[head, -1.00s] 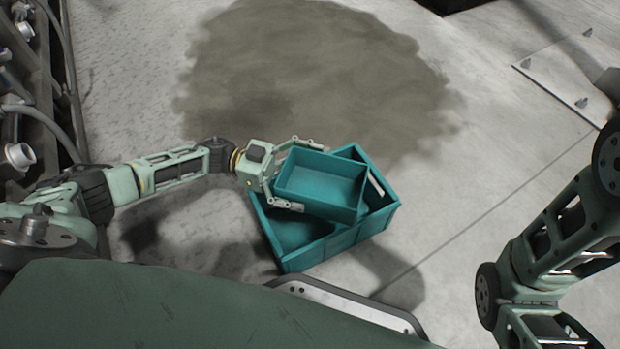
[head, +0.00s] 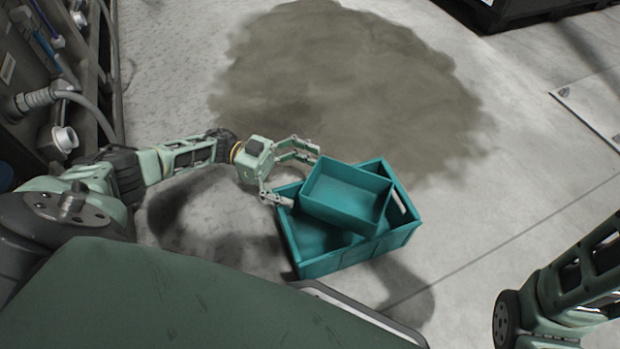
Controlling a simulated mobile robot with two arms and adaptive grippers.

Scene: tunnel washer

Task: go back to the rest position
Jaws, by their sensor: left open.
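My left gripper (head: 303,174) is open and empty, with its fingers spread just left of a small teal bin (head: 345,196). The small bin sits tilted in a larger teal crate (head: 352,257), partly resting across it. One fingertip is close to the small bin's left edge; I cannot tell whether it touches. My right arm shows at the lower right, but its gripper is out of view.
A dark wet patch (head: 345,85) covers the floor beyond the crate. Machinery with hoses and fittings (head: 50,95) lines the left edge. A dark pallet-like object (head: 520,8) stands at the top right. The floor right of the crate is clear.

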